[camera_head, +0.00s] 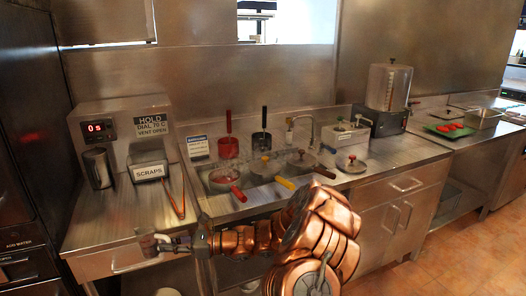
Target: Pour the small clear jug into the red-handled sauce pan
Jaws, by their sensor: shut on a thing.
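My gripper (160,243), at the end of my copper-coloured arm, is shut on a small, partly see-through vessel (148,246), which looks like the small clear jug. It is held at the front edge of the left counter, below the scraps box. Its contents are too small to tell. A round pan (222,176) with a red handle (239,194) pointing to the front sits in the middle counter, to the right of and beyond my gripper. Behind it is a red vessel (228,148) with an upright red handle. I cannot tell for certain which is the sauce pan.
A scraps box (148,171), a dark metal cup (98,168) and red tongs (174,199) are on the left counter. Yellow-handled (285,183) and black-handled (262,141) vessels stand near the pan. A tap (303,130) rises behind. The left counter's front is clear.

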